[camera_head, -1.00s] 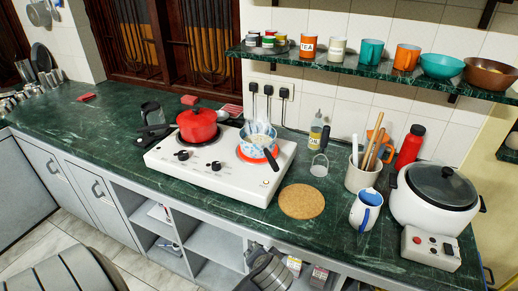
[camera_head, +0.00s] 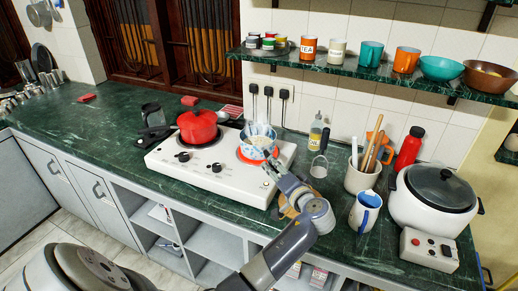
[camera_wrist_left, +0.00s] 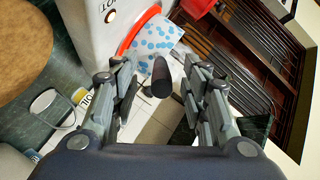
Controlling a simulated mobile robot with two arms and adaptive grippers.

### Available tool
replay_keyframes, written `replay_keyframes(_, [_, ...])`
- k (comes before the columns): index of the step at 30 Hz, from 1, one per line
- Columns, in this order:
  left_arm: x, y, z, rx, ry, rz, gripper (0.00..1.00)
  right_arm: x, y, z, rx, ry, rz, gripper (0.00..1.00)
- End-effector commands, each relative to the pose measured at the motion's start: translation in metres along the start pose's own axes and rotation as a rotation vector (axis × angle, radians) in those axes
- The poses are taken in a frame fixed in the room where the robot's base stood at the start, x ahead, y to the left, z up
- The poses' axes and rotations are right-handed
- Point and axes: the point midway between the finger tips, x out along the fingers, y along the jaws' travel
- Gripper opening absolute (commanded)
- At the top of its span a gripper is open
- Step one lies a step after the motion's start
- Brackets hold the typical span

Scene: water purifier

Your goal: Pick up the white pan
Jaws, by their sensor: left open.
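The white pan (camera_head: 259,140), with a blue pattern, sits on the red right burner of the stove. In the left wrist view the pan (camera_wrist_left: 152,44) shows beyond the fingers, with its dark handle (camera_wrist_left: 161,80) pointing toward me between them. My left gripper (camera_head: 272,168) is at the front right of the stove, by the pan's handle end, and hides most of the handle in the head view. In the left wrist view the left gripper (camera_wrist_left: 160,70) is open, one finger on each side of the handle. I cannot tell whether it touches. My right gripper is out of view.
A red pot (camera_head: 197,127) stands on the white stove (camera_head: 210,172), left of the pan. A utensil crock (camera_head: 361,177), a blue-white mug (camera_head: 364,210) and a rice cooker (camera_head: 430,205) stand to the right. A shelf (camera_head: 350,71) hangs above. The counter (camera_head: 80,118) is mostly clear at left.

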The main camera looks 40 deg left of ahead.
Motion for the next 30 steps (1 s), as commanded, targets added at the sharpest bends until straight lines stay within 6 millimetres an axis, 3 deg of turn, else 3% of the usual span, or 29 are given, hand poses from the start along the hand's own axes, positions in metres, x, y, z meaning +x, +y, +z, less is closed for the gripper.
replay_keyframes(7, [0.030, -0.005, -0.004, 0.002, -0.003, -0.002, 0.42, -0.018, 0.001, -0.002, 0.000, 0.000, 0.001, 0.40])
replay_keyframes(12, [0.049, -0.002, -0.003, -0.001, -0.002, 0.001, 0.42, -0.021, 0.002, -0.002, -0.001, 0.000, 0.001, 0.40])
replay_keyframes(20, [0.052, 0.000, -0.002, -0.001, -0.001, 0.002, 0.42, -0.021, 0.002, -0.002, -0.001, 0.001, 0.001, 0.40])
replay_keyframes(26, [0.052, 0.000, -0.002, -0.001, -0.001, 0.002, 0.01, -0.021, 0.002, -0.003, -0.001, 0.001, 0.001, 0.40])
replay_keyframes(30, [0.052, -0.003, -0.004, -0.003, 0.003, -0.003, 0.00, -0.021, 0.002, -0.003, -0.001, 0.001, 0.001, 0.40])
